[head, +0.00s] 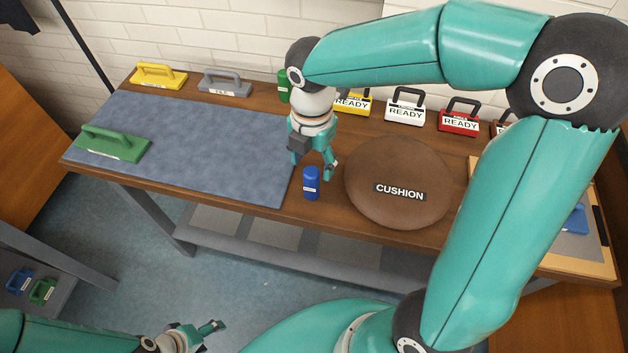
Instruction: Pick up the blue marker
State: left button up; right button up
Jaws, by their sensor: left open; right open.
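The blue marker (311,186), a short blue cylinder with a small white label, stands upright on the wooden table between the blue-grey mat and the round cushion. My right gripper (314,166) is open and points down just above and behind it, with fingers on either side of the marker's top in the picture. I cannot tell whether they touch it. My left gripper (205,338) is open and empty at the bottom edge, low in front of the table and partly cut off.
A brown cushion (398,212) lies right of the marker. A blue-grey mat (200,150) with a green handled block (112,144) covers the left side. A green cylinder (284,88) and several handled blocks labelled READY, such as the white one (404,113), line the back.

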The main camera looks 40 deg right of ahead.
aim_at(312, 181)
jog(key=shift+s+a+f, duration=0.15)
jog(key=shift+f, duration=1.25)
jog(key=shift+s+a+f, duration=0.1)
jog(key=shift+a+f, duration=0.05)
jog(key=shift+f, duration=1.25)
grip_shut()
